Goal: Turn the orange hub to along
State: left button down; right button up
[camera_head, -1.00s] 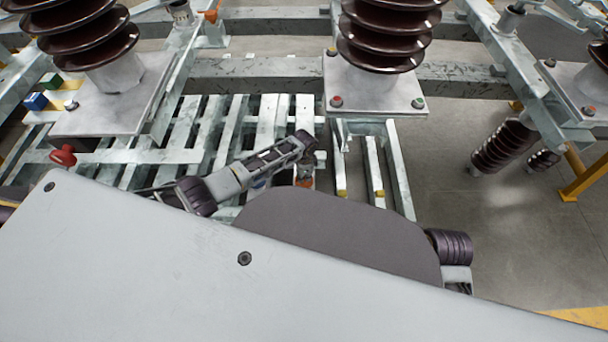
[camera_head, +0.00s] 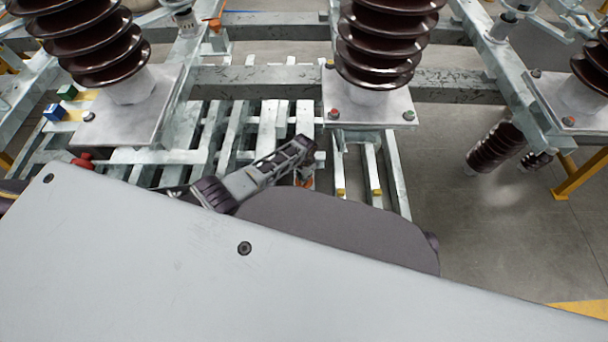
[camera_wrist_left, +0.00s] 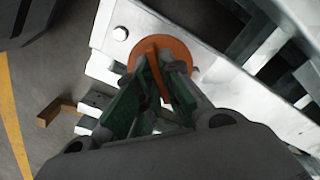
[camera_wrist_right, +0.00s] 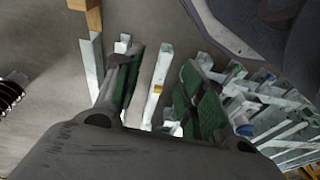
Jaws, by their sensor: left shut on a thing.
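The orange hub (camera_wrist_left: 180,52) is a round disc with a raised bar across it, on a pale metal beam in the left wrist view. In the head view only a bit of the hub (camera_head: 305,183) shows below my left gripper. My left gripper (camera_wrist_left: 158,68) is shut on the hub's raised bar, with a green-padded finger on each side. In the head view the left gripper (camera_head: 305,150) reaches in from the left, above the slatted frame. My right gripper (camera_wrist_right: 158,85) is open and empty in its wrist view, its fingers wide apart over metal rails.
Brown ribbed insulators (camera_head: 380,45) stand on metal plates behind the left gripper. A red knob (camera_head: 82,160), a blue block (camera_head: 54,112) and a green block (camera_head: 67,92) are at the left. Bare floor (camera_head: 450,170) lies to the right. My own body covers the foreground.

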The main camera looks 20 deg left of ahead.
pick_arm(q)
jog(key=n+p, duration=0.1)
jog(key=n, duration=0.1)
jog(key=shift+d+n, duration=0.1)
jog(key=shift+n, duration=0.2)
jog(key=n+p, duration=0.1)
jog(key=n, duration=0.2)
jog(key=shift+n+p, duration=0.5)
jog(key=shift+n, duration=1.1)
pick_arm(e)
notch_tip(320, 180, down, 8)
jog(key=d, duration=0.1)
jog(key=shift+s+d, duration=0.4)
jog(key=shift+f, duration=0.1)
pick_arm(q)
jog(key=c, duration=1.6)
grip_release()
jog(key=shift+o, duration=0.2)
pick_arm(e)
jog(key=shift+w, duration=0.1)
pick_arm(q)
jog(key=shift+r, duration=0.25)
